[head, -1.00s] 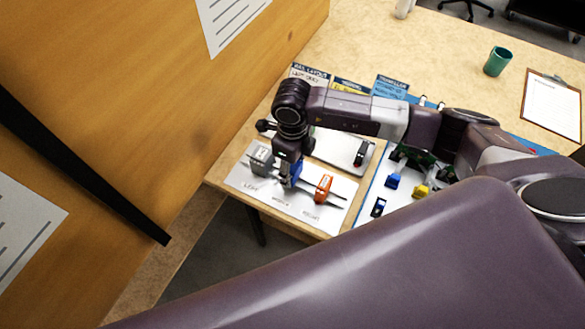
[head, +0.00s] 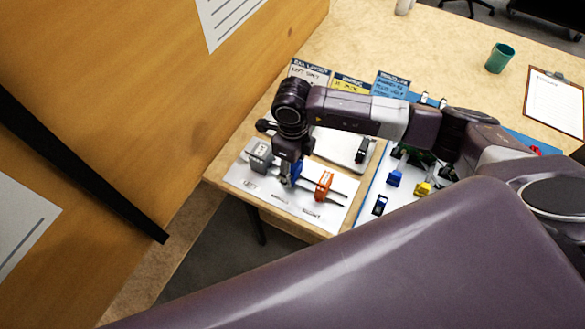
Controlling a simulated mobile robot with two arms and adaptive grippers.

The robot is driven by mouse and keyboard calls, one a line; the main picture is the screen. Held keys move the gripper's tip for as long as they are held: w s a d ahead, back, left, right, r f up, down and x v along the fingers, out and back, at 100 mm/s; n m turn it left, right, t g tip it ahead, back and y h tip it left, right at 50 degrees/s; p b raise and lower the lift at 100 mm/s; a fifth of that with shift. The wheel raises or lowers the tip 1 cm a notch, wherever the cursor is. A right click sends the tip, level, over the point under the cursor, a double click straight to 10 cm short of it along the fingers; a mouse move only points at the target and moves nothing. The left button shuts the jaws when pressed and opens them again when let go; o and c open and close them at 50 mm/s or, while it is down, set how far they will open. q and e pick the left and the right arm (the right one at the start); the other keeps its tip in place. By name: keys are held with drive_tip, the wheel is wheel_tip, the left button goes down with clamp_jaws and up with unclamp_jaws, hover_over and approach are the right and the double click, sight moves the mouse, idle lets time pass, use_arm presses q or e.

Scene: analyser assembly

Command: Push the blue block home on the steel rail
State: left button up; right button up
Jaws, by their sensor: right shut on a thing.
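In the head view, the blue block (head: 296,171) is at the steel rail (head: 338,192), between a grey block (head: 259,153) on the left and an orange block (head: 324,184) on the right. My right gripper (head: 289,181) points down over the blue block and is shut on it, hiding much of it. I cannot tell whether the block is fully seated on the rail. The rail shows to the right of the orange block. My left gripper is not in view.
A white tray with a dark part (head: 362,150) lies behind the rail plate. Blue (head: 394,179) and yellow (head: 423,188) connectors stand to the right. A green cup (head: 499,58) and clipboard (head: 556,102) are farther off. A wooden panel (head: 150,90) rises on the left.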

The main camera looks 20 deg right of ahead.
drive_tip(key=shift+f+b, duration=0.4)
drive_tip(key=shift+b, duration=0.05)
idle(0.4)
drive_tip(key=o, duration=1.6)
drive_tip(key=shift+r+p, duration=2.15)
drive_tip(key=shift+r, duration=1.4)
